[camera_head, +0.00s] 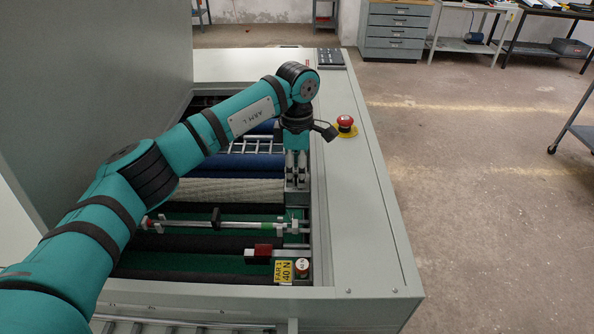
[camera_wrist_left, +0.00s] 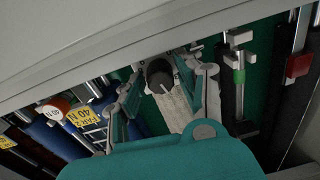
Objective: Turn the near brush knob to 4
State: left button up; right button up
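A black round knob (camera_wrist_left: 160,76) with a pale pointer line shows in the left wrist view, at the end of a pale strip. No numbers around it are readable. My left gripper (camera_wrist_left: 172,78) has its fingers spread, one on each side of the knob, with gaps visible. In the head view my left gripper (camera_head: 298,182) points down at the right inner edge of the machine and hides the knob. I cannot tell whether a finger touches the knob. My right gripper is not in view.
The open machine has rollers, a cream brush roller (camera_head: 235,191) and a rod with clamps (camera_head: 216,219). A white knob (camera_head: 302,267) sits by a yellow FAR 1 label (camera_head: 283,271). A red emergency button (camera_head: 345,123) stands on the flat right rim (camera_head: 365,220).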

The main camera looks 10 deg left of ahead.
pick_arm(q)
notch_tip(320, 180, up, 12)
jog(key=shift+w, duration=0.2)
dwell(0.5)
